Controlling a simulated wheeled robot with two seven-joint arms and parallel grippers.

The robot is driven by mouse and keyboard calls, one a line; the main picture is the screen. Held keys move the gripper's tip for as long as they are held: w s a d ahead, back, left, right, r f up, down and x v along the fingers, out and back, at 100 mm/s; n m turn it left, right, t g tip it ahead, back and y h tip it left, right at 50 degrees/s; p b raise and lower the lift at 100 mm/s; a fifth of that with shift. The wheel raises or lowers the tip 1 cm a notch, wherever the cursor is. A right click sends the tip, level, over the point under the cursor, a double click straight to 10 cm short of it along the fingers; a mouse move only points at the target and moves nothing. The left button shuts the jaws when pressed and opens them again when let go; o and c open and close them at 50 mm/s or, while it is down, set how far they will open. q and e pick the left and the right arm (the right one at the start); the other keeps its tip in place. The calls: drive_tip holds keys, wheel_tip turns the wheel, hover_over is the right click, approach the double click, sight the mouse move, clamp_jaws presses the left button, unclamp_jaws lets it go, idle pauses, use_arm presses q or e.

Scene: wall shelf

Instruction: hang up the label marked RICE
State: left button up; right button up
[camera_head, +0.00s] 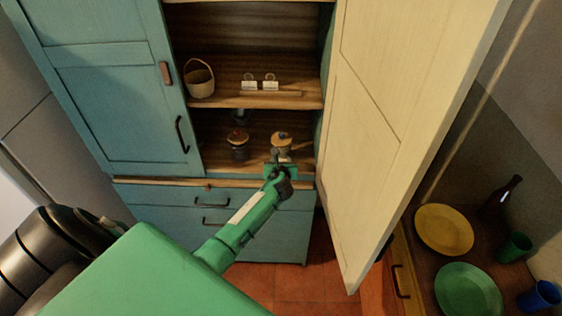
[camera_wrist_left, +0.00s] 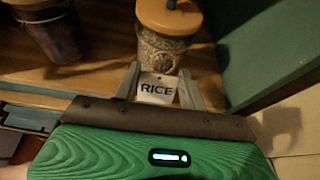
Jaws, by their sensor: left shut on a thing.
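My left gripper (camera_head: 281,158) reaches to the lower open shelf of the cupboard, in front of the right jar (camera_head: 281,137). In the left wrist view the label marked RICE (camera_wrist_left: 157,89) is a small white tag, upright between the two grey fingertips of my left gripper (camera_wrist_left: 160,88), which is shut on it. The right jar, patterned with an orange-brown lid (camera_wrist_left: 167,17), stands right behind the label. I cannot tell whether label and jar touch. A darker jar (camera_head: 238,143) stands to the left, also in the left wrist view (camera_wrist_left: 52,35). My right gripper is out of view.
The shelf above holds a basket (camera_head: 200,79) and two white labels (camera_head: 249,85) (camera_head: 270,84) on a small stand. The open cream door (camera_head: 375,120) hems in the right side. Plates (camera_head: 443,229) (camera_head: 467,292), cups and a bottle stand on the right counter.

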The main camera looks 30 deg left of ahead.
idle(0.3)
use_arm(q)
drive_tip(key=o, duration=0.8)
drive_tip(key=shift+o, duration=1.1)
drive_tip(key=shift+s+d+r, duration=0.1)
